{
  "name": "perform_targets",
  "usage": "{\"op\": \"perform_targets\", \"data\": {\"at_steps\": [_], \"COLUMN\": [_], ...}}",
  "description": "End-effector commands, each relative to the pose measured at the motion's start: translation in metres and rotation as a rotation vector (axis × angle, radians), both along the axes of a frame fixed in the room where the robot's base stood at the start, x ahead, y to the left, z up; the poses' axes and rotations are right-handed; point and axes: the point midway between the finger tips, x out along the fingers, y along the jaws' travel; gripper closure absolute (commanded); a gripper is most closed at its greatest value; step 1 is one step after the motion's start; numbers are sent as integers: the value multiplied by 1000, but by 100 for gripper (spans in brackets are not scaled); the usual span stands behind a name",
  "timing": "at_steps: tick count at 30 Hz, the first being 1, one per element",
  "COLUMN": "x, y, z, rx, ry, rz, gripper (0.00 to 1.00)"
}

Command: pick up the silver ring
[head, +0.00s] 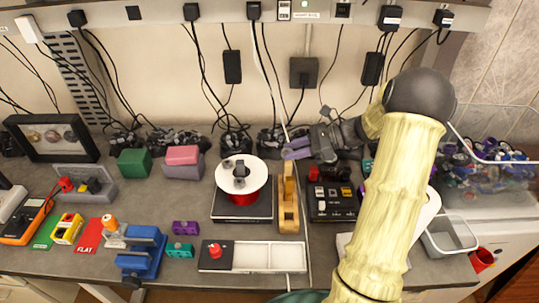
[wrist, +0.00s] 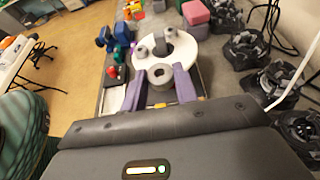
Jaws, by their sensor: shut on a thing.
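My gripper (head: 290,149) has purple fingers and is to the right of a white disc (head: 260,170) on a red spool. In the wrist view my gripper (wrist: 159,80) has a small grey, round ring (wrist: 161,76) with a dark hole between its fingertips. It looks like the silver ring, and my gripper is shut on it. The white disc shows just beyond it in the wrist view (wrist: 186,52), with other grey round pieces (wrist: 141,52) on top. In the head view I cannot make out the held ring.
The spool stands on a dark flat-topped device (head: 228,212). A white tray (head: 270,257) is at the front edge. Cables and dark bundles line the back wall.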

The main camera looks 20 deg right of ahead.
Motion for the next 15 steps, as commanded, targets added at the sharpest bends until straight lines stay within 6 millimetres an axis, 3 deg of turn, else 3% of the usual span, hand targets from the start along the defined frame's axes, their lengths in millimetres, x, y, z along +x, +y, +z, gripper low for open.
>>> {"op": "perform_targets", "data": {"at_steps": [1, 6, 10, 15], "x": [-4, -18, -24, -28], "y": [-16, -56, -77, -88], "z": [-4, -3, -2, -1], "rx": [-1, 0, -1, 0], "ry": [-1, -1, -1, 1], "rz": [-6, -4, -3, -1], "gripper": [95, 95, 95, 95]}}
